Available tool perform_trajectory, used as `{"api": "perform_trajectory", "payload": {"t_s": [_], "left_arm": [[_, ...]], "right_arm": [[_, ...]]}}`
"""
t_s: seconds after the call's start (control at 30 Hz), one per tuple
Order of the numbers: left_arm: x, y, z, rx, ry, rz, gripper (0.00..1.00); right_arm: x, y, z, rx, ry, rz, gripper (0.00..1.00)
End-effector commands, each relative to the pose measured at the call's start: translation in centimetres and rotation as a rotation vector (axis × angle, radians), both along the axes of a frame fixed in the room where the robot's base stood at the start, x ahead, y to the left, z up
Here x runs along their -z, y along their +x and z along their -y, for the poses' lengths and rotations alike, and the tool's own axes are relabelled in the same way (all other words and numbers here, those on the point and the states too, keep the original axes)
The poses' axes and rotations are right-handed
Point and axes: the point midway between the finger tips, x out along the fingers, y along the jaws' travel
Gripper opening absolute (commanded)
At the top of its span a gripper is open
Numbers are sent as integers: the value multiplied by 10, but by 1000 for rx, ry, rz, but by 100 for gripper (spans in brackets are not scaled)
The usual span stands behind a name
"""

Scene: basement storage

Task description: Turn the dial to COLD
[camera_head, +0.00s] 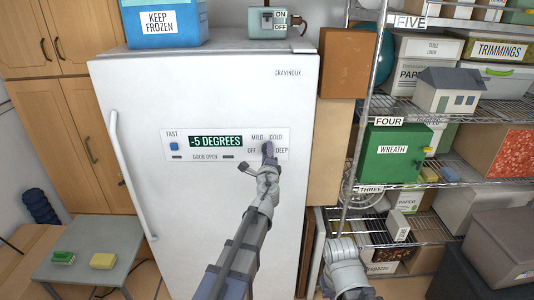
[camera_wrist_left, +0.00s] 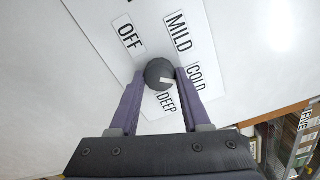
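The dial (camera_wrist_left: 159,73) is a dark round knob with a white mark on the freezer's control panel (camera_head: 280,152). Labels OFF, MILD, COLD and DEEP surround it. In the left wrist view the white mark points right, towards the COLD label (camera_wrist_left: 197,77). My left gripper (camera_wrist_left: 161,76) has its purple fingers on both sides of the dial, close against its edges, and looks shut on it. In the head view the gripper (camera_head: 267,151) reaches up to the panel and hides part of the dial. My right gripper cannot be made out; part of my right arm shows at lower right.
The white freezer (camera_head: 120,85) has a display (camera_head: 215,141) reading -5 DEGREES and a blue FAST button (camera_head: 173,146). Wire shelves (camera_head: 430,105) with boxes stand on the right. A small grey table (camera_head: 85,243) with sponges stands at lower left.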

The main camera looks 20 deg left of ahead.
Motion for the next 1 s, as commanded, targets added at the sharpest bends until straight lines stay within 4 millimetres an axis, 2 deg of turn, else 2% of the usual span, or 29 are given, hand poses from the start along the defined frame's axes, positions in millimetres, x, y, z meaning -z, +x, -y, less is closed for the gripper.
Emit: {"api": "perform_trajectory", "payload": {"t_s": [0.03,0.23,0.5,0.67,1.0], "left_arm": [[0,-1,0,1,0,0,54],[0,0,0,-1,0,0,76],[0,-1,0,-1,0,0,76],[0,-9,2,-1,0,0,76],[0,-59,16,0,0,0,76]], "right_arm": [[0,0,0,0,0,0,0],[0,0,0,0,0,0,0],[0,0,0,0,0,0,0],[0,0,0,0,0,0,0],[0,0,0,0,0,0,0]]}}
